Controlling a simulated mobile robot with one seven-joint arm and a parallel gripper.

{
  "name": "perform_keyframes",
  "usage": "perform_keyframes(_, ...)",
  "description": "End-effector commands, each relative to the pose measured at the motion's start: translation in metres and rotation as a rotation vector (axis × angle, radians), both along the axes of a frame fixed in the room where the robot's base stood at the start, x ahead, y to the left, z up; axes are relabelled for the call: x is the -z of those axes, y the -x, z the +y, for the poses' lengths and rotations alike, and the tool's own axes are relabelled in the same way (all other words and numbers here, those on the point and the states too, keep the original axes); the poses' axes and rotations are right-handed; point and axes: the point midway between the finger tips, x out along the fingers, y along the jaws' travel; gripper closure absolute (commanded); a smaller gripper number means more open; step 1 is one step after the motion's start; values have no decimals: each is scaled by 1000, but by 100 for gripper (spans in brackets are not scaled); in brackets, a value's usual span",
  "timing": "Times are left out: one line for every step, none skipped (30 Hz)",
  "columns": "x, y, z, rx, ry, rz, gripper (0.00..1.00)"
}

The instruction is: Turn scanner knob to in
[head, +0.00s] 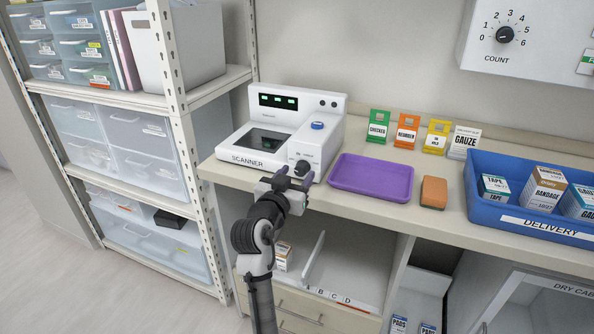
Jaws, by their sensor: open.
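The white scanner (255,138) stands on the counter against the back wall. Its small dark knob (301,167) is on the front right corner of the scanner; the lettering around it is too small to read, so its setting cannot be told. My gripper (293,172) is open at the knob, its dark fingers reaching toward the scanner's front right corner. Whether the fingers touch the knob cannot be told. A blue button (317,126) sits above the knob, and a dark window (265,139) is on the scanner's left part.
A purple tray (340,188) lies just right of my gripper, with an orange-brown sponge (433,192) beyond it. A blue delivery bin (482,213) holds boxes at the right. A shelf post (183,150) stands left. Below the counter (456,222) are open compartments.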

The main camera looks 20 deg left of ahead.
Motion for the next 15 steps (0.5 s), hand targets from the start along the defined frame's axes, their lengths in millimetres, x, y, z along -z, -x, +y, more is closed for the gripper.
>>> perform_keyframes(0, -5, 0, 1, 0, 1, 48)
perform_keyframes(0, -7, 0, 0, 0, 1, 48)
perform_keyframes(0, -9, -1, 0, -1, 0, 48)
perform_keyframes(0, -10, -1, 0, -1, 0, 48)
perform_keyframes(0, -10, -1, 0, -1, 0, 48)
perform_keyframes(0, -11, -1, 0, -1, 0, 48)
perform_keyframes(0, -11, -1, 0, -1, 0, 48)
perform_keyframes(0, -11, -1, 0, -1, 0, 48)
perform_keyframes(0, -11, -1, 0, -1, 0, 48)
perform_keyframes(0, -11, -1, 0, -1, 0, 48)
perform_keyframes(0, -11, -1, 0, -1, 0, 48)
perform_keyframes(0, -11, -1, 0, -1, 0, 48)
perform_keyframes(0, -11, -1, 0, -1, 0, 50)
perform_keyframes(0, -11, -1, 0, -1, 0, 53)
perform_keyframes(0, -11, -1, 0, -1, 0, 59)
